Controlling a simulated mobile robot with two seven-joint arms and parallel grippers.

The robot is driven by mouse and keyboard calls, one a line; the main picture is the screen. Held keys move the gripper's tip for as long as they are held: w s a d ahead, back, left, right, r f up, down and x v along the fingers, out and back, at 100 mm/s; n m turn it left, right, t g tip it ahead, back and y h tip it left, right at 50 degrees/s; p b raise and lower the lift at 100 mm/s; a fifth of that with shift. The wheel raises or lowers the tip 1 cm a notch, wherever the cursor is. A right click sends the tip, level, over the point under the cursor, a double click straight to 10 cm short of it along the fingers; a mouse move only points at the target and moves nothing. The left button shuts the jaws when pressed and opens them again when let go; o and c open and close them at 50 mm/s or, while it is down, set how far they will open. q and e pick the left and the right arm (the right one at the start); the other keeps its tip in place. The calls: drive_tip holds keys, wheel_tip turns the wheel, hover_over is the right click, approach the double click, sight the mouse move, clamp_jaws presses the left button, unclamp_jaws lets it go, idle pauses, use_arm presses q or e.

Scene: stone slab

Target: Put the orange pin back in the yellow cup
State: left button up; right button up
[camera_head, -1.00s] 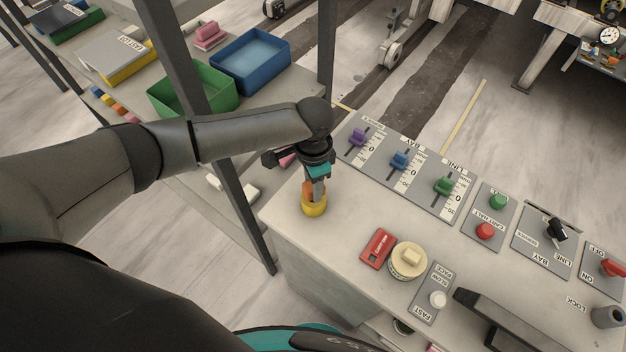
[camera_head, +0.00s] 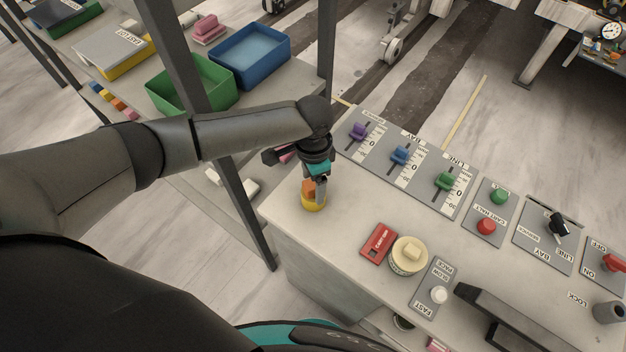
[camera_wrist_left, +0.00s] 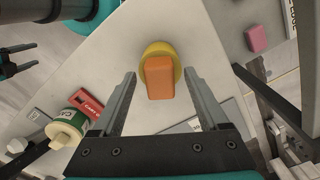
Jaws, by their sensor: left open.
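The orange pin (camera_head: 308,188) stands in the yellow cup (camera_head: 313,205) near the left corner of the stone slab. In the left wrist view the pin (camera_wrist_left: 159,78) is a rounded orange block, with the cup's yellow rim (camera_wrist_left: 158,47) behind it. My left gripper (camera_head: 316,192) is above the cup. Its fingers are spread on either side of the pin, with gaps showing in the wrist view (camera_wrist_left: 160,80). The pin's lower end is hidden in the cup. My right gripper (camera_wrist_left: 32,57) shows small at the left of the wrist view, its fingers apart and empty.
A red card (camera_head: 378,244) and a cream round container (camera_head: 408,256) stand to the right on the slab. Slider panels (camera_head: 405,165), buttons and switches line its far side. A dark post (camera_head: 240,200) rises left of the slab. Bare slab surrounds the cup's right side.

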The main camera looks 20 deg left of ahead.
use_arm(q)
wheel_tip(320, 180, up, 15)
drive_tip(key=p, duration=0.1)
drive_tip(key=s+d+f+n+t+h, duration=0.2)
drive_tip(key=s+d+f+h, duration=0.2)
drive_tip(key=s+d, duration=0.35)
drive_tip(key=s+a+f+n+t+y, duration=0.1)
drive_tip(key=s+a+n+y, duration=0.15)
drive_tip(key=s+a, duration=0.3)
drive_tip(key=s+a+f+n+y, duration=0.2)
drive_tip(key=s+a+n, duration=0.25)
drive_tip(key=a, duration=0.25)
wheel_tip(320, 180, down, 31)
drive_tip(key=s+m+b, duration=0.1)
drive_tip(key=s+b, duration=0.1)
drive_tip(key=b, duration=0.7)
drive_tip(key=s+a+f+g+b, duration=0.1)
drive_tip(key=s+f+b, duration=0.3)
drive_tip(key=s+f, duration=0.3)
drive_tip(key=s+a+f+g+b, duration=0.1)
drive_tip(key=s+f+b, duration=0.3)
drive_tip(key=s+f, duration=0.4)
wheel_tip(320, 180, down, 7)
drive_tip(key=shift+s+a+f, duration=0.1)
drive_tip(key=shift+s+a, duration=0.2)
